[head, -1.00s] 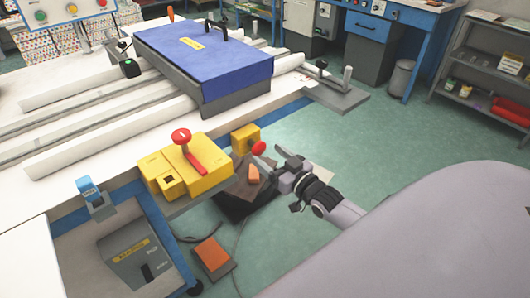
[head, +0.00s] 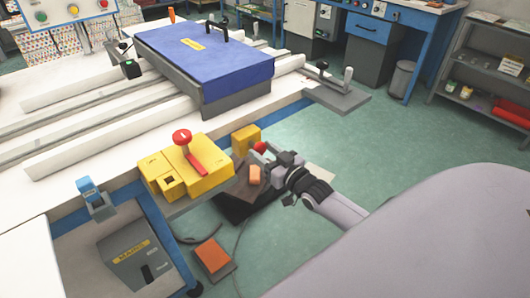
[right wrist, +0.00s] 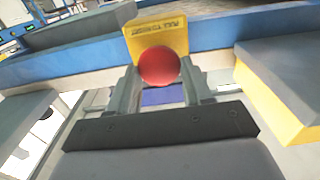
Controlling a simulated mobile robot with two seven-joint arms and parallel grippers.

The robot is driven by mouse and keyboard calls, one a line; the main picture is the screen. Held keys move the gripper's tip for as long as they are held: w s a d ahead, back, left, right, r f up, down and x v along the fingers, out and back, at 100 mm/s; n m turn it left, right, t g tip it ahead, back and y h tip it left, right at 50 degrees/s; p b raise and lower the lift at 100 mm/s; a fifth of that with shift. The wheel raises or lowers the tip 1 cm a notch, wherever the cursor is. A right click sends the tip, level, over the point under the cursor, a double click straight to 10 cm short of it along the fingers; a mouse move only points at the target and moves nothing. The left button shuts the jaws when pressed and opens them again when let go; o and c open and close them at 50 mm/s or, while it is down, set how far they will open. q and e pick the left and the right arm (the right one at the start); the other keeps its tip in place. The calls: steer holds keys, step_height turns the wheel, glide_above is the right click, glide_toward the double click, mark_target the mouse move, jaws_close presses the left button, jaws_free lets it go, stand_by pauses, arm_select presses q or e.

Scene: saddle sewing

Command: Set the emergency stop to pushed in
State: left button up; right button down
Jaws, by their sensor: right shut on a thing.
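The emergency stop is a yellow box (head: 246,138) with a round red button (head: 260,147), mounted at the table's front edge. In the right wrist view the red button (right wrist: 160,66) sits in front of the yellow box (right wrist: 160,30), which carries partly readable lettering. My right gripper (head: 265,153) is at the button, with its fingers on either side of it, shut on the red button. It also shows in the right wrist view (right wrist: 160,80). How deep the button sits is hard to tell. My left gripper is not in view.
A yellow control box (head: 165,167) with a red lever (head: 190,152) stands left of the stop. A blue-topped carriage (head: 205,50) lies on rails behind. Open floor (head: 340,140) lies to the right.

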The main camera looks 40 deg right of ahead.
steer(key=shift+w+r, duration=0.1)
steer(key=shift+w, duration=0.45)
steer(key=c, duration=0.8)
jaws_free()
steer(key=o, duration=0.3)
steer(key=shift+s+d+p, duration=0.15)
steer(key=shift+s, duration=1.65)
steer(key=shift+s+d+p, duration=0.1)
steer(key=shift+s+p, duration=0.05)
steer(key=shift+s, duration=1.6)
